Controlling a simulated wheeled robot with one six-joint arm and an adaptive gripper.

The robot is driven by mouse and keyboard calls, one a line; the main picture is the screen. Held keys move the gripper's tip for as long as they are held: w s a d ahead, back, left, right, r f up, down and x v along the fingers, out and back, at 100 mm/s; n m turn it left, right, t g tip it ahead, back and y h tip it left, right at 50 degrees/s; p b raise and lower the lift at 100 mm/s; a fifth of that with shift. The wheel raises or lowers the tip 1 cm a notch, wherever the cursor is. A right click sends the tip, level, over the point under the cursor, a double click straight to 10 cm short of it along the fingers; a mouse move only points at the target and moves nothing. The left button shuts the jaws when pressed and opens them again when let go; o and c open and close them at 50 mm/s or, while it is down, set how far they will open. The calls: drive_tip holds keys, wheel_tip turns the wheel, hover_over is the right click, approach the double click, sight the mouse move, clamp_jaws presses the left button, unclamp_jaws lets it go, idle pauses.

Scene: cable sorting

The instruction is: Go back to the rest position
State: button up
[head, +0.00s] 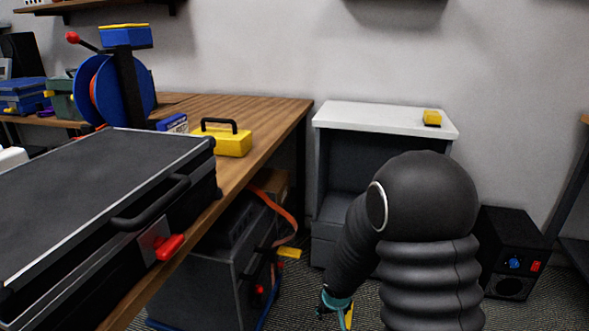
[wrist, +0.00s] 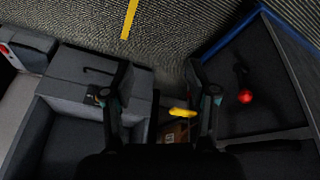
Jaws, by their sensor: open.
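My gripper (wrist: 163,95) is open in the wrist view, its two dark fingers apart with nothing held between them. In the head view my black arm reaches down at the lower right, and a teal band near the gripper shows low in the picture; the fingers are mostly cut off there. The gripper hangs above the carpet, apart from the bench and cabinet. A small yellow piece (wrist: 182,112) shows beyond the fingers in the wrist view, close to the right finger in the picture.
A wooden bench (head: 262,118) at left carries a black case (head: 90,190), a blue reel (head: 92,90) and a yellow box (head: 222,140). A white-topped cabinet (head: 375,115) stands behind my arm. A grey bin (head: 205,280) and orange strap (head: 283,212) are under the bench. A black box (head: 515,245) stands at right.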

drive_tip(key=s+d+r+m, duration=0.1)
drive_tip(key=s+d+r, duration=0.1)
drive_tip(key=s+r, duration=1)
drive_tip(key=s+d+r+m+t, duration=0.1)
drive_tip(key=s+d+r, duration=0.2)
drive_tip(key=s+r, duration=1)
drive_tip(key=shift+s+d+r+t, duration=0.15)
drive_tip(key=shift+d+r+t, duration=0.15)
drive_tip(key=shift+r, duration=1.55)
